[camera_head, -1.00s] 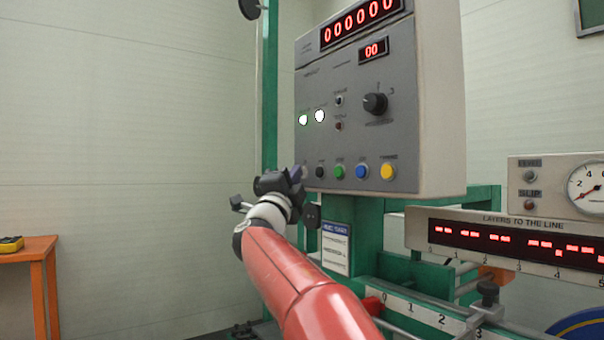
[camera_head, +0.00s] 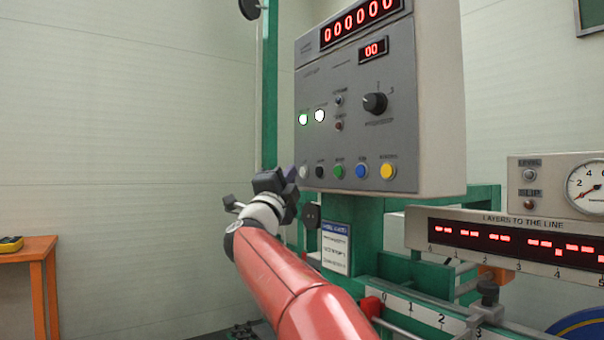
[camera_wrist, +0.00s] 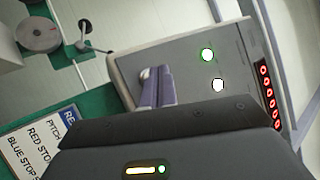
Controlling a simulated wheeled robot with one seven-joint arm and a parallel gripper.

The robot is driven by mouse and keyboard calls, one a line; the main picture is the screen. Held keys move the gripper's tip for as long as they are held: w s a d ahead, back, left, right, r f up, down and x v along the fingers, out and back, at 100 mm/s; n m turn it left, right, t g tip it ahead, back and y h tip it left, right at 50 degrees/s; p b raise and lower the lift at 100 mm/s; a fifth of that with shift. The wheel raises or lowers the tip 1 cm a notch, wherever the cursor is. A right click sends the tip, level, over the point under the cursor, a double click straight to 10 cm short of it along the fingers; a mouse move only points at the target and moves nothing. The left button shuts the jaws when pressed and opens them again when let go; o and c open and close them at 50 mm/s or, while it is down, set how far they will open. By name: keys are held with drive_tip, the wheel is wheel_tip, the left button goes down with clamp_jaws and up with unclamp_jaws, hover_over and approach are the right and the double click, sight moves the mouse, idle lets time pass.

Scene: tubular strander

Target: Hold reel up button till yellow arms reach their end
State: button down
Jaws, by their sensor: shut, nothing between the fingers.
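The grey control panel (camera_head: 350,140) has a row of buttons along its lower edge: white (camera_head: 303,172), black (camera_head: 320,172), green (camera_head: 339,171), blue (camera_head: 361,171) and yellow (camera_head: 387,172). Their labels are too small to read, so I cannot tell which is reel up. My gripper (camera_head: 290,174) is just left of the white button, its fingers mostly hidden behind the wrist. In the wrist view its purple fingers (camera_wrist: 157,87) are shut and empty, in front of the panel's edge. I cannot tell whether they touch the panel. The yellow arms are not in view.
Two lamps, one green-rimmed (camera_head: 303,119) and one white (camera_head: 320,116), are lit on the panel. A dark knob (camera_head: 375,103) sticks out. A green post (camera_head: 270,90) stands at the panel's left. An orange table (camera_head: 30,246) is far left, with open room between.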

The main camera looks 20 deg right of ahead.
idle(0.3)
drive_tip(key=shift+s+a, duration=0.25)
drive_tip(key=shift+a, duration=0.55)
drive_tip(key=shift+s+a, duration=0.3)
drive_tip(key=shift+a, duration=0.55)
drive_tip(key=shift+s+a, duration=0.25)
drive_tip(key=shift+a, duration=0.55)
